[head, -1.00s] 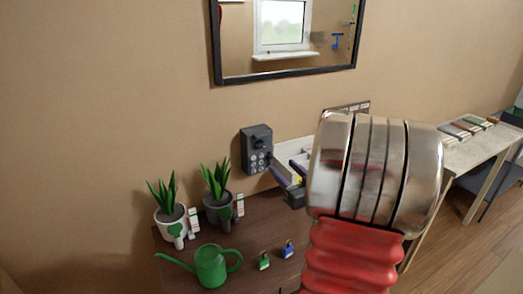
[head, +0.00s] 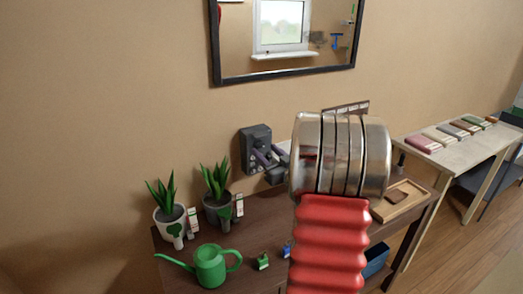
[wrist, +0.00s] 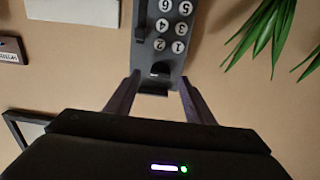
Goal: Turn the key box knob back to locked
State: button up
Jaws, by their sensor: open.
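The dark grey key box (head: 249,135) hangs on the wall above the desk. In the wrist view the box (wrist: 141,45) appears upside down, with round number keys and a dark knob (wrist: 160,70) at its near end. My gripper (head: 267,151) is open in front of the box. In the wrist view its two fingers (wrist: 160,80) lie on either side of the knob, with nothing held. I cannot tell whether the fingers touch the knob or how it is turned. My arm hides the area right of the box in the head view.
Two potted plants (head: 171,217) and a green watering can (head: 211,267) stand on the dark desk (head: 255,215), left of my arm. A green tagged item (head: 263,262) lies there too. A wooden tray (head: 405,199) is at right. A framed mirror (head: 287,75) hangs above.

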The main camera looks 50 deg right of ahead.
aim_at(260, 145)
jog(key=shift+x, duration=1.35)
